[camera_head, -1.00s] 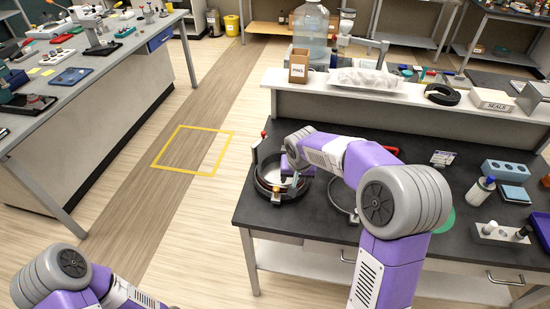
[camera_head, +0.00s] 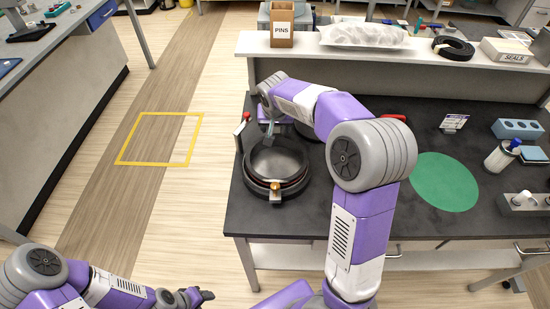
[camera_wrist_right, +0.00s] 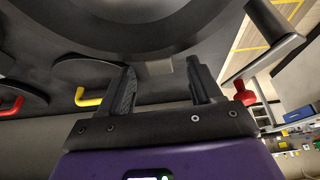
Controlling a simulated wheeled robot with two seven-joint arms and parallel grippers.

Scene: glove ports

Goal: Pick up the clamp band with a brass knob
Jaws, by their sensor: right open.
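The clamp band (camera_head: 290,188) is a dark ring around the round black port (camera_head: 274,160) on the bench. Its brass knob (camera_head: 275,186) faces the bench's front edge. My right gripper (camera_head: 268,139) is at the far side of the port, partly hidden by my arm. In the right wrist view, its open fingers (camera_wrist_right: 162,85) point at a large dark round rim (camera_wrist_right: 115,35), with a small grey block (camera_wrist_right: 160,66) between them. I cannot tell whether they touch it. My left gripper (camera_head: 203,296) is low at the left, away from the bench; its jaw opening is unclear.
A lever with a red knob (camera_head: 247,117) stands left of the port; the red knob also shows in the right wrist view (camera_wrist_right: 245,93). A raised shelf (camera_head: 350,58) runs behind. A green disc (camera_head: 444,182) lies to the right. Front bench surface is clear.

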